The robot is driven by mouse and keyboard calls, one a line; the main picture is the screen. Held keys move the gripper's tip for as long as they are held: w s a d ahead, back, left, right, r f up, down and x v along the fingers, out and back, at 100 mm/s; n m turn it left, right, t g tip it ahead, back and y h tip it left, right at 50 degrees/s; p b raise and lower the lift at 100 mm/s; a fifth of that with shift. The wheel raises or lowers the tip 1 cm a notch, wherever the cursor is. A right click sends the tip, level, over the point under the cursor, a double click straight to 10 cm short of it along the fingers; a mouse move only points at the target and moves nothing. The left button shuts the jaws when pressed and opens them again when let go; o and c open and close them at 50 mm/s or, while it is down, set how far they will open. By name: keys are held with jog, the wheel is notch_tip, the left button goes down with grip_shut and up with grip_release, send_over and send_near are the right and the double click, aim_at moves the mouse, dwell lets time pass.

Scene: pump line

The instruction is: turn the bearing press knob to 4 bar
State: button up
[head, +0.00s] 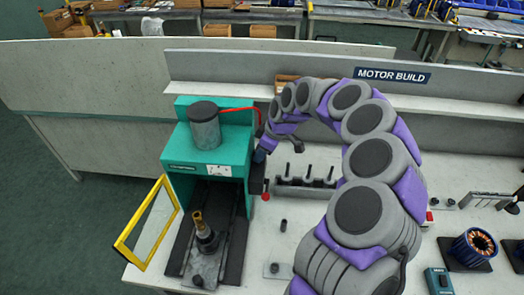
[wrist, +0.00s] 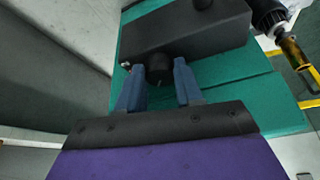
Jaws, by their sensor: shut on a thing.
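The bearing press (head: 240,150) is a teal machine at the left of the bench in the head view, with a grey cylinder on top. The bearing press knob (wrist: 160,69) is a short dark round knob below a black block (wrist: 205,38) in the wrist view. My gripper (wrist: 156,76) has its two blue fingers on either side of the knob, shut on it. In the head view my gripper (head: 261,154) is at the press's right side, and the knob is hidden there. A small white plate (head: 219,170) is on the press front; no pressure reading is legible.
A yellow-framed guard (head: 150,225) stands open at the left of the press. A brass-coloured shaft (head: 199,222) stands upright in the press bay. A red-ended lever (head: 266,196) and a rack of pins (head: 305,187) are close to my arm. A wound stator (head: 473,247) is at right.

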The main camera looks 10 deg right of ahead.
jog(key=shift+w+r, duration=0.1)
jog(key=o, duration=0.6)
jog(key=shift+o, duration=1.4)
jog(key=shift+w, duration=0.1)
jog(key=shift+o, duration=0.8)
jog(key=shift+a, duration=0.1)
